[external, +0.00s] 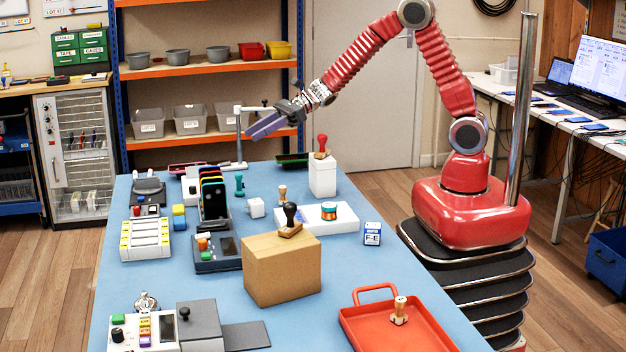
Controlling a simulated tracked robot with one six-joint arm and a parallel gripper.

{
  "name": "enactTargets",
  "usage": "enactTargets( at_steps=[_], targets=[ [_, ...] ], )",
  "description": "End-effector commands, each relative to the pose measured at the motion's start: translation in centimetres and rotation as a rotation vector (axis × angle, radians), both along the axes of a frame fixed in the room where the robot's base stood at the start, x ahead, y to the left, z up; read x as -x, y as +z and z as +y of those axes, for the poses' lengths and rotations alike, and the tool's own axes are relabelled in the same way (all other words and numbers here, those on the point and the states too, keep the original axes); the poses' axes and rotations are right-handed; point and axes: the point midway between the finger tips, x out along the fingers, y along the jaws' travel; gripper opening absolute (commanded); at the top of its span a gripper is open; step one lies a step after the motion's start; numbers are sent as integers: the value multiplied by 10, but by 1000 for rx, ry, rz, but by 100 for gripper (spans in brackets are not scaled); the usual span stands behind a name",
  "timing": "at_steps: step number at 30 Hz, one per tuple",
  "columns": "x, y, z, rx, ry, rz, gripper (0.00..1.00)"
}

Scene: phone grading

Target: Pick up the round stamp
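Several hand stamps are in the external view. A small wooden stamp (283,194) stands on the blue table and looks round at its base. A wooden-handled stamp (399,312) stands in the red tray (362,334). A red-handled stamp (322,146) is on a tall white block (322,177). A black-handled stamp (290,220) with a rectangular-looking wooden base is on the cardboard box (282,272). The stamp bases are too small to tell for certain which is round. My gripper (252,132) is empty, above the table's far end, away from all stamps; its finger gap is unclear.
A metal post stand (238,140) is close to my gripper. A phone rack (213,195), a white slab (335,222), a teal stamp-like piece (239,185) and a small F-E box (372,234) crowd the table (150,285). Free room lies right of the cardboard box.

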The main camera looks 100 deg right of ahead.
Motion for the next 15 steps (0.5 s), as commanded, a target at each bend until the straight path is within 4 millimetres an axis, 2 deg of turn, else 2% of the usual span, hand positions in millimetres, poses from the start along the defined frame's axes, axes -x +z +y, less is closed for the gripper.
enactTargets(
  at_steps=[1, 6, 12, 15],
  targets=[
    [1, -21, 1, -6, -1, 8, 36],
    [1, -68, 0, -4, 0, 5, 36],
    [1, -113, 0, -3, -1, 4, 36],
    [0, -126, 0, -1, 0, 3, 36]
  ],
)
